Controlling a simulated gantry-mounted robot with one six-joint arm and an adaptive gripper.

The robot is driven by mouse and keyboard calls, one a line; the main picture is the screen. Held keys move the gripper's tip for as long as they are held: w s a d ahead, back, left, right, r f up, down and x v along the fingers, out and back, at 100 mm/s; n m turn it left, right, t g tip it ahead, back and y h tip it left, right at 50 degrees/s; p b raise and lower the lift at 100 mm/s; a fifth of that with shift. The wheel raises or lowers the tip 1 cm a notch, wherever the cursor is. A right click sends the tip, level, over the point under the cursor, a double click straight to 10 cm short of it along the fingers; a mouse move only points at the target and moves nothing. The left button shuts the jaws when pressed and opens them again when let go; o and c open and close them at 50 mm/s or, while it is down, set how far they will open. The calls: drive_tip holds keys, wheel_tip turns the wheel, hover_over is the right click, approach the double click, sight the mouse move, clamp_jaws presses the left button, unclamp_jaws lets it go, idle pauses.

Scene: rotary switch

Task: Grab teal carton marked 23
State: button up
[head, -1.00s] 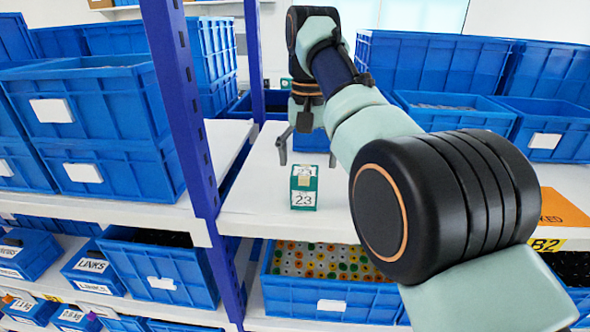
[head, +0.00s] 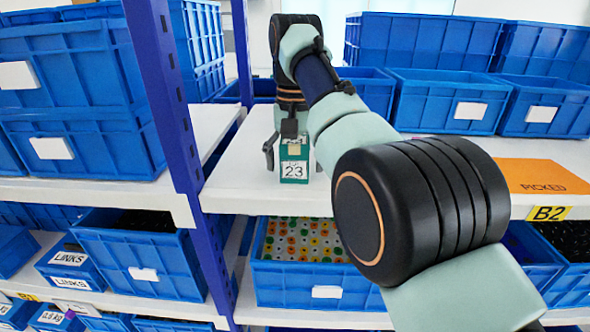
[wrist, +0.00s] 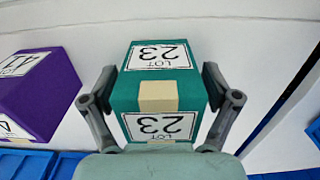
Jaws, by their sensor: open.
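The teal carton marked 23 (head: 294,170) stands upright on the white shelf near its front edge. In the wrist view the teal carton (wrist: 188,88) shows white "LOT 23" labels, upside down, on two faces and a tan tape strip across the edge between them. My gripper (wrist: 160,80) is open, with one finger on each side of the carton. I cannot tell whether either finger touches it. In the head view my gripper (head: 288,152) is right at the carton, its far finger partly hidden.
A purple carton (wrist: 42,88) with white labels stands left of the teal one in the wrist view. A blue upright post (head: 165,90) rises left of the shelf. Blue bins (head: 445,100) stand behind to the right. An orange "PICKED" mat (head: 540,176) lies at the right.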

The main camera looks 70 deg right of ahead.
drive_tip(key=shift+r, duration=0.15)
drive_tip(key=c, duration=1.3)
wheel_tip(320, 180, up, 10)
drive_tip(key=p, duration=1)
drive_tip(key=shift+r, duration=0.15)
